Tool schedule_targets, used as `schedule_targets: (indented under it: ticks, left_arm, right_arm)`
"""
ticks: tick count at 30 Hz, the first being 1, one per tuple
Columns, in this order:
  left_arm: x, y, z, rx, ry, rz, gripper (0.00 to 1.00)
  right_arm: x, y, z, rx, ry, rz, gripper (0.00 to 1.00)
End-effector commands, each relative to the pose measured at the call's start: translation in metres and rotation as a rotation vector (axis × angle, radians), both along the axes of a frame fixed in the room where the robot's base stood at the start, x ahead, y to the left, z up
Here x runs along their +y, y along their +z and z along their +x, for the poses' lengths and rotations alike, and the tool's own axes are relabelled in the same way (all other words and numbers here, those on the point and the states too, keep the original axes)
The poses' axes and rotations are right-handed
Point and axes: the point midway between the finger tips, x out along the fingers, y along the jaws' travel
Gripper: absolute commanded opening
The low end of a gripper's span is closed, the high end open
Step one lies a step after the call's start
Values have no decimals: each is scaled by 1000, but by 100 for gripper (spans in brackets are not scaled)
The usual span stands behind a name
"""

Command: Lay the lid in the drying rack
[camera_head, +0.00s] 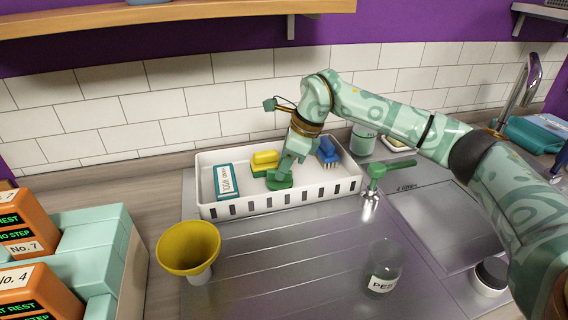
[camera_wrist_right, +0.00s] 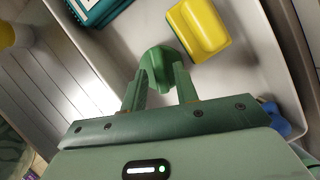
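The drying rack (camera_head: 246,207) is a white tray with a slotted front wall, standing at the back of the steel drainboard; its pale floor shows in the right wrist view (camera_wrist_right: 235,88). The lid (camera_head: 279,182) is round and dark green, inside the rack close to its front wall. My right gripper (camera_head: 285,168) reaches down into the rack. In the right wrist view, the fingers (camera_wrist_right: 161,82) close on the lid (camera_wrist_right: 160,58) from both sides. I cannot tell whether the lid touches the rack floor. My left gripper is not in view.
The rack also holds a teal box (camera_head: 226,182), a yellow block (camera_head: 264,161) and a blue brush (camera_head: 327,152). Orange and mint boxes (camera_head: 90,245) crowd the left.

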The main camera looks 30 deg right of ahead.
Motion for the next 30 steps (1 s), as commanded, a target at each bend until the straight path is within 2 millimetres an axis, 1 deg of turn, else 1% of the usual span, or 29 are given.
schedule_targets:
  ticks: [8,11,14,21,24,27,30]
  left_arm:
    - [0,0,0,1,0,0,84]
    - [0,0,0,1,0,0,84]
    - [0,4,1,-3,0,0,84]
    - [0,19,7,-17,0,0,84]
    - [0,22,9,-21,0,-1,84]
    - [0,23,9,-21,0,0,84]
    - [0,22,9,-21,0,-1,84]
  right_arm:
    - [0,0,0,0,0,0,35]
    - [0,4,0,-2,1,0,35]
    - [-3,15,-2,-3,-1,0,35]
    - [-16,57,-12,-6,-1,1,35]
    - [-21,70,-16,-4,0,0,35]
    - [-23,73,-17,-2,1,1,35]
    - [-23,72,-17,0,1,1,35]
